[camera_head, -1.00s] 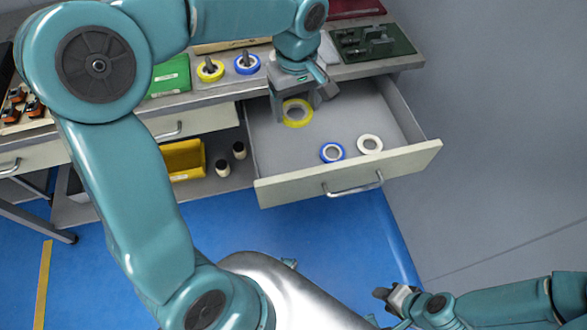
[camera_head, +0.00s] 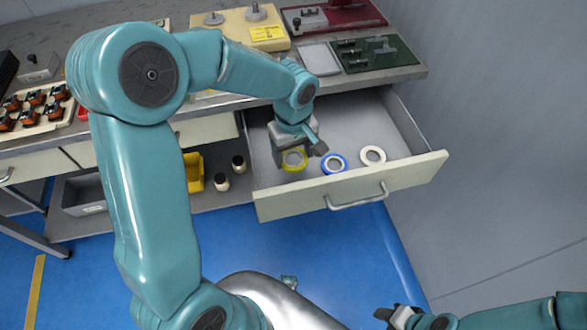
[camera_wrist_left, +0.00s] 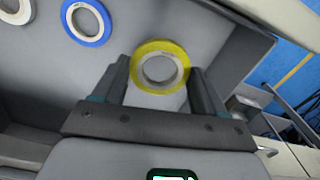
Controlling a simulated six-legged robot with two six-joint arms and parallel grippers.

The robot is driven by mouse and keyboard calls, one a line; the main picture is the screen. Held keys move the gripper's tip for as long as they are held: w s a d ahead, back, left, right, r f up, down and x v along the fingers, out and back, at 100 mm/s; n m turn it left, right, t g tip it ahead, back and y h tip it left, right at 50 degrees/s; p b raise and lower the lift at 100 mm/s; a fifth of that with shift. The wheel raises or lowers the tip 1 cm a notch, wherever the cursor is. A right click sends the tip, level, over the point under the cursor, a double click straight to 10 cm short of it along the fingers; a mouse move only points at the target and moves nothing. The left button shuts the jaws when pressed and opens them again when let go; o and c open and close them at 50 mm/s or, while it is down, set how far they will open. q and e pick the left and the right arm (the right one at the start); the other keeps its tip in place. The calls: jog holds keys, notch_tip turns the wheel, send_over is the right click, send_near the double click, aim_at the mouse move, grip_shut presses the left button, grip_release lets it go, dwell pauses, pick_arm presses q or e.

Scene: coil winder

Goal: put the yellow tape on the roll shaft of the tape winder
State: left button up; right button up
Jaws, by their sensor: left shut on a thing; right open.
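The yellow tape (camera_head: 293,159) is a ring inside the open drawer, left of the blue tape. My left gripper (camera_head: 297,148) reaches down into the drawer and is shut on the yellow tape. In the left wrist view the yellow tape (camera_wrist_left: 160,67) sits between the two fingers. I cannot tell whether it touches the drawer floor. A cream base with upright posts (camera_head: 238,28) and a yellow label stands on the bench; I cannot tell for sure that it is the tape winder. My right gripper (camera_head: 396,315) is open and empty at the bottom right.
A blue tape (camera_head: 333,163) and a white tape (camera_head: 372,155) lie in the drawer (camera_head: 395,178). A red device (camera_head: 335,15), a green plate (camera_head: 378,55) and a grey plate (camera_head: 319,58) are on the bench. My left arm hides part of the bench.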

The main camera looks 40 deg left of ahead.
aim_at(294, 175)
pick_arm(q)
notch_tip(294, 175, down, 6)
jog(key=shift+w+f+b, duration=0.1)
jog(key=shift+f+b, duration=0.05)
jog(key=shift+b, duration=0.4)
jog(key=shift+f, duration=0.15)
jog(key=o, duration=1.1)
jog(key=shift+r+p, duration=0.25)
jog(key=shift+p, duration=0.1)
notch_tip(294, 175, up, 16)
jog(key=p, duration=0.2)
jog(key=shift+s, duration=0.3)
